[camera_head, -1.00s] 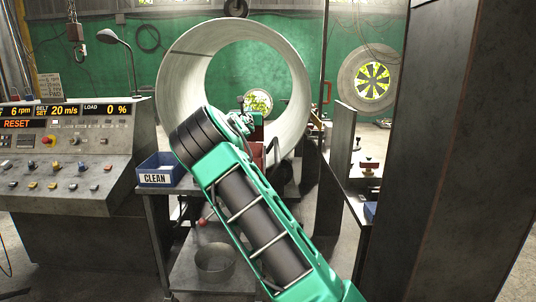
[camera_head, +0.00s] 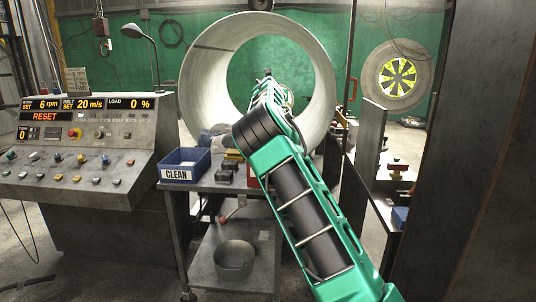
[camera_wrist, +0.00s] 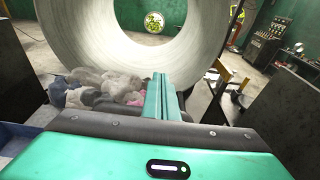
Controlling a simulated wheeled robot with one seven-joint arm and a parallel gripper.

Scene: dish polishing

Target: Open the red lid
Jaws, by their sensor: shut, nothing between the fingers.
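I cannot make out the red lid for certain in either view. A red item (camera_head: 252,178) shows in the head view on the cart, mostly hidden behind my arm, and I cannot tell if it is the lid. My gripper (camera_wrist: 164,97) is shut and empty in the wrist view, pointing toward the large pale ring. In the head view my arm reaches forward over the cart, and its own links hide most of the gripper.
A blue CLEAN bin (camera_head: 187,166) sits on the left of the metal cart (camera_head: 209,187). Grey and pink cloths (camera_wrist: 106,88) lie left of my gripper. The large ring (camera_head: 205,75) stands behind. A control console (camera_head: 72,178) is at left, a dark pillar (camera_head: 480,150) at right.

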